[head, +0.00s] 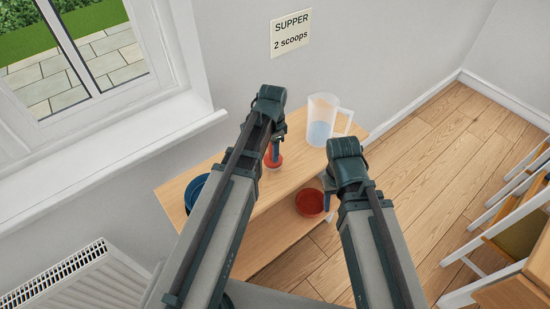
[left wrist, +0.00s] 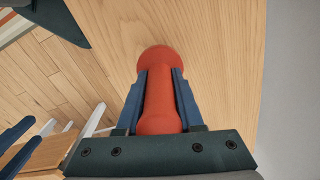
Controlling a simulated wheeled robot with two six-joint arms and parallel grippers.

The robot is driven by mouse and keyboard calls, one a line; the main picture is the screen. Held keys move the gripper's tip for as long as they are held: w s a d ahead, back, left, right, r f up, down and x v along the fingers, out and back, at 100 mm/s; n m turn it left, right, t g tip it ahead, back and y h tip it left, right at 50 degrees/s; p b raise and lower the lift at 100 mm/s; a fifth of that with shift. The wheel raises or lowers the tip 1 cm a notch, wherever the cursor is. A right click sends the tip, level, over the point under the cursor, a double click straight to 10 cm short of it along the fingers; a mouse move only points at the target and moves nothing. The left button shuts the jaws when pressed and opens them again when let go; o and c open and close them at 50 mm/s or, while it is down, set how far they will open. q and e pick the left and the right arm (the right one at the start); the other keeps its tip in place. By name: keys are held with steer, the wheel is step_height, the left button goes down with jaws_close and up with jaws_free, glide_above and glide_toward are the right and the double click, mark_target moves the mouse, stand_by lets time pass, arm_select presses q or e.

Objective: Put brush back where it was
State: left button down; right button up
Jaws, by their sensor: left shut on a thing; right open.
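My left gripper (head: 273,152) is shut on an orange-red handled thing (head: 273,161) above the table's upper board. In the left wrist view the same thing (left wrist: 157,95) lies between both blue fingers, with a rounded end beyond the tips. No bristles show, so I cannot tell whether it is the brush. Whether its far end touches the board is unclear. My right gripper (head: 328,190) is open, to the right of the table's edge and near a red bowl (head: 309,203) in the picture. No other brush is visible.
A clear jug (head: 321,122) with bluish contents stands at the back of the wooden table (head: 238,200). A blue bowl (head: 194,192) is at its left end, partly behind my arm. A sign (head: 291,34) reads "SUPPER 2 scoops". Chairs (head: 510,215) stand at right; open floor (head: 440,160) lies between.

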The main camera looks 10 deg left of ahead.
arm_select(q)
steer(key=shift+s+d+f+b, duration=0.1)
steer(key=shift+f+b, duration=0.2)
steer(key=shift+f, duration=0.2)
steer(key=shift+s+d+f+b, duration=0.1)
steer(key=shift+f+b, duration=0.15)
steer(key=shift+f, duration=0.25)
steer(key=shift+a, duration=0.1)
arm_select(e)
steer(key=shift+d+f, duration=0.25)
steer(key=shift+f, duration=0.25)
steer(key=shift+d+f, duration=0.2)
steer(key=shift+f, duration=0.25)
steer(key=shift+s, duration=0.1)
arm_select(q)
steer(key=c, duration=1)
jaws_free()
steer(key=shift+f, duration=0.15)
steer(key=o, duration=0.5)
steer(key=shift+c, duration=0.2)
arm_select(e)
steer(key=shift+f, duration=0.15)
